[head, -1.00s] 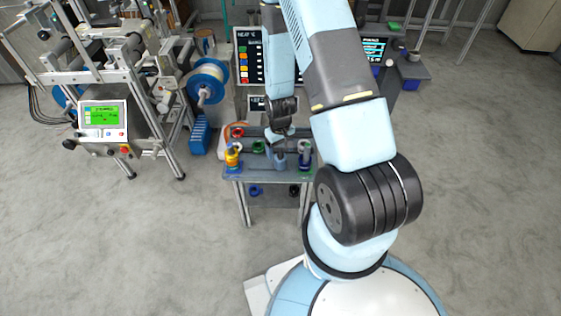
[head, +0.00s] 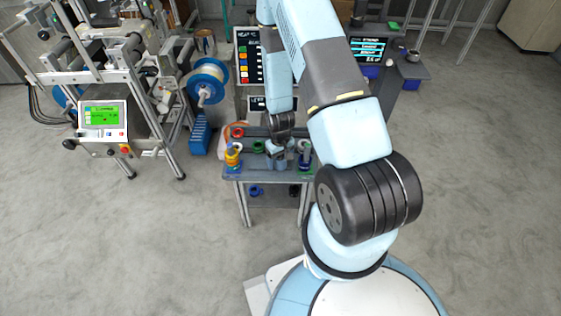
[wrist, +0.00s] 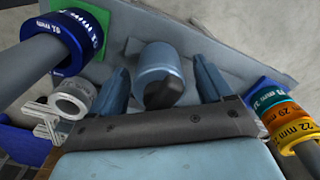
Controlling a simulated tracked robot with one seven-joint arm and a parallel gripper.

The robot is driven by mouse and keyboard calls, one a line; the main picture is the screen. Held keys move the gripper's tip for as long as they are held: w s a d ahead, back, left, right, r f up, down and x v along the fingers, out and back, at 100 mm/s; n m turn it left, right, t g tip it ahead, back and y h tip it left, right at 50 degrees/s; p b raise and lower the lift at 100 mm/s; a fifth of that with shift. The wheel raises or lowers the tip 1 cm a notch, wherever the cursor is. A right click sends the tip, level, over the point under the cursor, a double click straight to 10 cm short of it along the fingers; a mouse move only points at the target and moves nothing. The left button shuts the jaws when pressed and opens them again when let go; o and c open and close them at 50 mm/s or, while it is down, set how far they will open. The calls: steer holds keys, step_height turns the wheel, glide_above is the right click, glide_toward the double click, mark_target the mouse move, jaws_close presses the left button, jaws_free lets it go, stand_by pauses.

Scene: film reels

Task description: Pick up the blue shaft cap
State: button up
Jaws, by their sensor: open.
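The blue shaft cap (wrist: 158,62) is a pale blue cylinder with a dark knob-like part on its near side. In the wrist view it stands on the grey table between the two fingers of my gripper (wrist: 160,76), with a visible gap to each finger. The fingers are spread and hold nothing. In the head view my gripper (head: 279,148) is low over the small table, at the cap, which is mostly hidden there.
In the wrist view, a shaft with a dark blue ring (wrist: 70,42) on a green base stands left, beside a pale ring (wrist: 72,99). A shaft with blue, teal, orange and yellow rings (wrist: 280,115) stands right. The grey table (wrist: 237,66) is bare beyond the cap.

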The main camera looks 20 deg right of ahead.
steer(key=c, duration=1.2)
steer(key=shift+r, duration=0.1)
steer(key=shift+c, duration=0.2)
